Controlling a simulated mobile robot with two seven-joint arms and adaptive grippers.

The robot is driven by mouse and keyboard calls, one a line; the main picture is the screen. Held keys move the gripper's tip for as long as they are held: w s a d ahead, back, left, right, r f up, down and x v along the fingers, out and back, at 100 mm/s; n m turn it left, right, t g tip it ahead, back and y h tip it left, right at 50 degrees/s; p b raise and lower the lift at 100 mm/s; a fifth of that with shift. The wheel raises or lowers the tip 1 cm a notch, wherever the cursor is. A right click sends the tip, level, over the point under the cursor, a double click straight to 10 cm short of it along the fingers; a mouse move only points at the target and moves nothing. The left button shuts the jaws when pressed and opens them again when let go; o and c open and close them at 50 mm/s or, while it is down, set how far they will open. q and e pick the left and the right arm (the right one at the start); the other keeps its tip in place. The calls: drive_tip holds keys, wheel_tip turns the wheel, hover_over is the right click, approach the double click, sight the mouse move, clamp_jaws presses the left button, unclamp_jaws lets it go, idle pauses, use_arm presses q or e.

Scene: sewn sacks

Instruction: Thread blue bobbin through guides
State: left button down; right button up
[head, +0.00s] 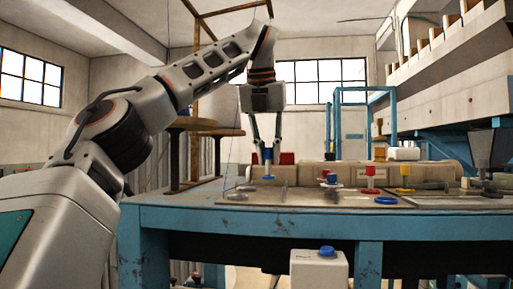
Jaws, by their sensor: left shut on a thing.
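My left gripper (267,150) reaches over the blue-framed worktable (240,219) from the left and points down. A thin thread (230,150) runs down beside the gripper. Several small coloured pieces, among them a red one (370,172) and a yellow one (405,171), stand on the table to the right. I cannot make out which parts are the guides. My right gripper is not in view.
Pale sacks (436,173) lie along the back of the table. A flat blue ring (386,200) lies near the front right. A grey machine with a funnel (482,148) hangs at the right.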

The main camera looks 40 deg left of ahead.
use_arm(q)
drive_tip(key=shift+d+f, duration=0.1)
drive_tip(key=shift+f, duration=0.95)
drive_tip(key=shift+f+b, duration=0.35)
drive_tip(key=shift+b, duration=0.05)
drive_tip(key=shift+f+b, duration=0.4)
drive_tip(key=shift+f, duration=0.15)
drive_tip(key=shift+w+d+r, duration=0.1)
drive_tip(key=shift+w+d, duration=0.1)
drive_tip(key=shift+d, duration=0.05)
drive_tip(key=shift+w+d, duration=0.15)
drive_tip(key=shift+d, duration=0.05)
drive_tip(key=shift+w+d, duration=0.35)
drive_tip(key=shift+d, duration=0.45)
drive_tip(key=shift+w+d, duration=0.55)
drive_tip(key=shift+d, duration=0.35)
drive_tip(key=shift+w+d, duration=0.5)
drive_tip(key=shift+d, duration=0.4)
drive_tip(key=shift+r+p, duration=0.35)
drive_tip(key=shift+r, duration=0.3)
drive_tip(key=shift+r+p, duration=0.3)
drive_tip(key=shift+p, duration=0.2)
drive_tip(key=shift+r, duration=0.85)
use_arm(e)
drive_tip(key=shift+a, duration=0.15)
